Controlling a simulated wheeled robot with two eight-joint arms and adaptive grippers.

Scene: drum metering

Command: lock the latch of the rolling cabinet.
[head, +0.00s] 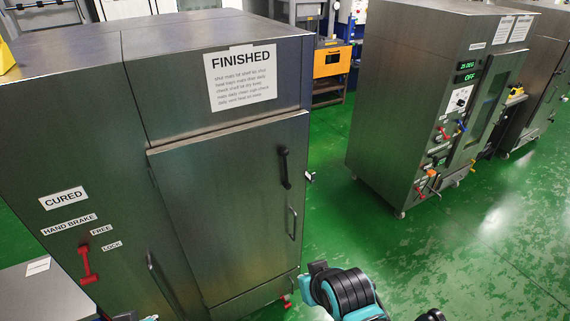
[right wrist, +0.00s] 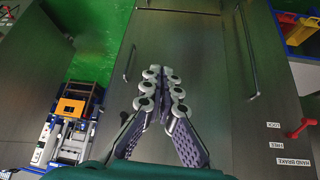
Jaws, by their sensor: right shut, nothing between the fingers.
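The rolling cabinet (head: 230,135) stands at the left of the head view, with a FINISHED sign above its door (head: 220,210). A black lever-type latch (head: 285,168) hangs near upright at the door's right edge. I cannot tell whether it is locked. A slim pull handle (head: 293,222) sits below it and shows in the right wrist view (right wrist: 128,64). My right arm (head: 340,292) is low, right of the cabinet. My right gripper (right wrist: 165,72) is shut and empty in front of the door; the head view does not show its fingertips clearly. My left gripper is not seen.
A red hand brake lever (head: 86,264) with FREE and LOCK labels is on the cabinet's left part. A second steel cabinet (head: 400,110) with controls stands at the right. Green floor (head: 325,165) lies clear between. An orange unit (head: 327,63) is behind.

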